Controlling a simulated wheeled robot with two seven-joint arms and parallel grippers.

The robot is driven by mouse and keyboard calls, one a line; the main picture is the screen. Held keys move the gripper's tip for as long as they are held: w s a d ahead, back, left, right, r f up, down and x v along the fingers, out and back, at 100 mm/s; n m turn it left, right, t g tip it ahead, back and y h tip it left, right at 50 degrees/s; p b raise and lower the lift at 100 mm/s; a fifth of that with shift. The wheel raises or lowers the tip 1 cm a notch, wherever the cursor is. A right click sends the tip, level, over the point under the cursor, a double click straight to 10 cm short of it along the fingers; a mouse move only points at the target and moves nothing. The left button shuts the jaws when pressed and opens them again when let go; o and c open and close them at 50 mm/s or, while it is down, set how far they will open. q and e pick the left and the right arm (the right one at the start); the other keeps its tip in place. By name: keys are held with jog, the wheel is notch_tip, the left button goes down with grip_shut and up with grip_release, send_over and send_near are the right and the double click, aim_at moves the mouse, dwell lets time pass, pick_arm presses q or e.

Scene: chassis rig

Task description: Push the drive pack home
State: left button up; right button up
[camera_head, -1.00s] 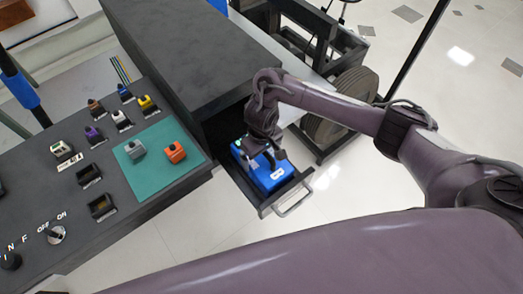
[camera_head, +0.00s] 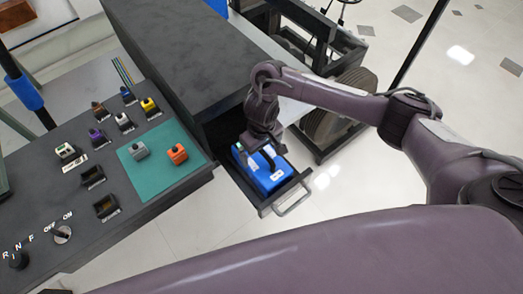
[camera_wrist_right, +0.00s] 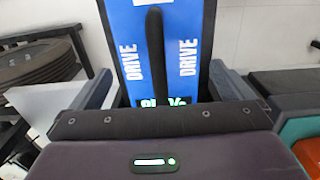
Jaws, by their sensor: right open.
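The drive pack (camera_head: 272,182) is a blue block with a black handle on top. It lies in a dark pull-out tray (camera_head: 262,207) that sticks out from under the dark bench. My right gripper (camera_head: 259,145) is over the rear part of the pack, its fingers partly hidden by my wrist. In the right wrist view the pack (camera_wrist_right: 190,25), lettered DRIVE, and its upright black handle lie between the two spread fingers (camera_wrist_right: 158,78). The fingers look apart from the handle; contact with the pack is unclear. My left gripper does not show.
The tray has a metal pull handle (camera_head: 292,200) at its front. To the left, a control panel (camera_head: 60,190) carries several small coloured blocks, a green mat (camera_head: 150,180) with a grey and an orange block, and knobs. A wheel (camera_head: 345,105) stands behind my right arm.

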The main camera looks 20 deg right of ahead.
notch_tip(320, 180, up, 8)
jog(key=p, duration=0.3)
jog(key=shift+r, duration=0.1)
jog(key=shift+s, duration=0.1)
